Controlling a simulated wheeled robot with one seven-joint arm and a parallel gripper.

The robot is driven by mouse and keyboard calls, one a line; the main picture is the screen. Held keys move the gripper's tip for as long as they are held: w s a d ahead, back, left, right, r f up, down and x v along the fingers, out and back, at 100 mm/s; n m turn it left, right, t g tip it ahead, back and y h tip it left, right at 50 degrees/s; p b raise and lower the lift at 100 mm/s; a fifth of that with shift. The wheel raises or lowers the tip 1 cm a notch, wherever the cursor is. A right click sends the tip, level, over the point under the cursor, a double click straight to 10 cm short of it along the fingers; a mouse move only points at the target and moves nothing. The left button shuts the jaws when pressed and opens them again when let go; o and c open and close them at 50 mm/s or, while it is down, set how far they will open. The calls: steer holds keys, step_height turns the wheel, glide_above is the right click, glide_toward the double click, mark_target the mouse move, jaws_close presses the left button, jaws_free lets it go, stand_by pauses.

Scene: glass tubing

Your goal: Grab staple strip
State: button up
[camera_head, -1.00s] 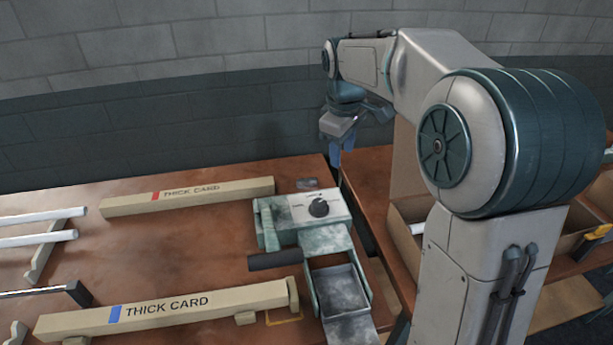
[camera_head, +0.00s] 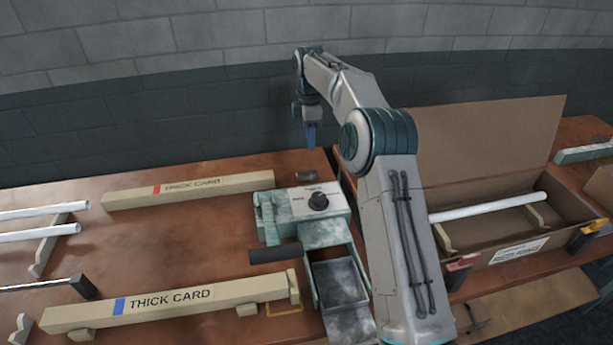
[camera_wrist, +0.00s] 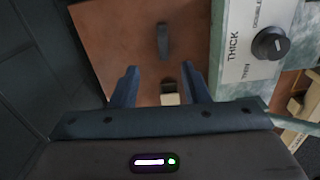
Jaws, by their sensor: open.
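A small dark grey strip (camera_head: 306,174), likely the staple strip, lies on the brown table behind the green machine. In the wrist view the dark strip (camera_wrist: 163,41) lies on the table beyond my fingertips, roughly in line with the gap between them. My gripper (camera_head: 310,136) is above and behind it, with blue fingers pointing down. In the wrist view my gripper (camera_wrist: 158,70) is open, with nothing held between its fingers.
The green machine (camera_head: 300,207) with a black knob (camera_head: 318,201) stands close by; its panel fills the upper right of the wrist view. An open cardboard box (camera_head: 515,246) with a white tube (camera_head: 487,207) is at right.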

glide_above(307, 173)
steer(key=f, duration=0.7)
steer(key=shift+w+d+f, duration=0.1)
steer(key=shift+w+d, duration=0.2)
steer(key=shift+d, duration=0.05)
steer(key=f, duration=0.4)
steer(key=shift+s+a+f+p, duration=0.3)
steer(key=shift+a+p, duration=0.1)
steer(key=shift+f, duration=0.45)
jaws_close()
